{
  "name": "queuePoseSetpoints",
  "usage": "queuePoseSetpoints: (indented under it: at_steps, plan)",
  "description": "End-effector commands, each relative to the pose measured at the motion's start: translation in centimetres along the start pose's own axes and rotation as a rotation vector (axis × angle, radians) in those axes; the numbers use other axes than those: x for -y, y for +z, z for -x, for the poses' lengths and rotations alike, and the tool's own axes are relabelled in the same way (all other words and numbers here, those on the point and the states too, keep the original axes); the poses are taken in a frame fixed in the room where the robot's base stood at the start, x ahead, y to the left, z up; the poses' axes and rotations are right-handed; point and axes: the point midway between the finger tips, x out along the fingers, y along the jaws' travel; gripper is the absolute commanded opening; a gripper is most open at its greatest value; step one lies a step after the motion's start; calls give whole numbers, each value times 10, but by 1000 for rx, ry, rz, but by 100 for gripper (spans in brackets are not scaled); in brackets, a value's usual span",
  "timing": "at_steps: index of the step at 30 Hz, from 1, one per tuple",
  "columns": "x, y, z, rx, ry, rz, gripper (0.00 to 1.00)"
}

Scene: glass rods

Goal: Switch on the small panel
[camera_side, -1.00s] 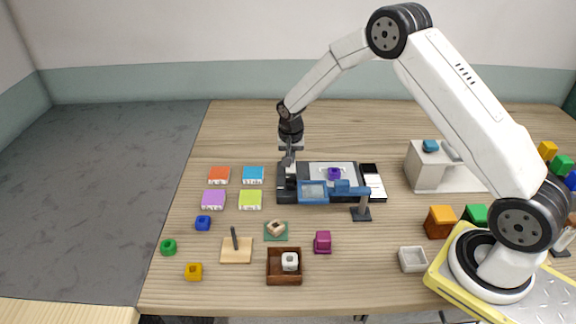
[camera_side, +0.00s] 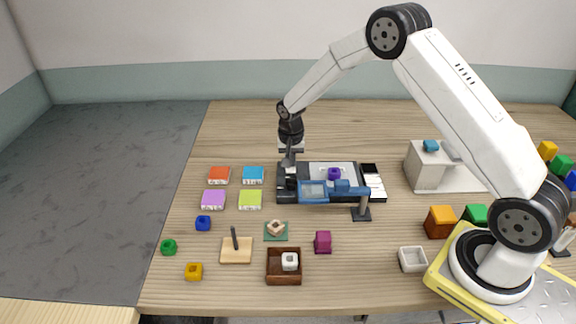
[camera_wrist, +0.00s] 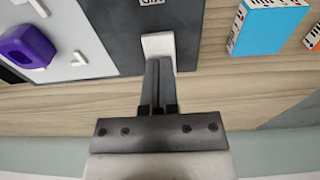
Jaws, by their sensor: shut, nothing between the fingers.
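In the side view the panel (camera_side: 283,191) is partly behind my gripper and the blue frame. My gripper (camera_wrist: 158,68) is shut and empty, with its fingertips at the white lever. They look to be touching it, but I cannot be sure. In the side view my gripper (camera_side: 289,164) points down over the panel's rear.
A purple block (camera_wrist: 27,46) sits on the white plate (camera_wrist: 75,35) beside the panel. A blue magnifier frame on a stand (camera_side: 314,192) rises in front. Coloured boxes, including a blue one (camera_side: 253,175), lie to the left. Bare wood lies behind.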

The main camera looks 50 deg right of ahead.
Motion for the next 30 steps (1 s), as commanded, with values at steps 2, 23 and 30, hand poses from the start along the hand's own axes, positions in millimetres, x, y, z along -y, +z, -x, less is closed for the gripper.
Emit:
queuePoseSetpoints:
  at_steps: [2,23,30]
  plan:
    - [0,2,1,-1,-1,1,0]
    - [0,2,13,-4,-3,0,0]
    - [0,4,40,-4,-3,0,0]
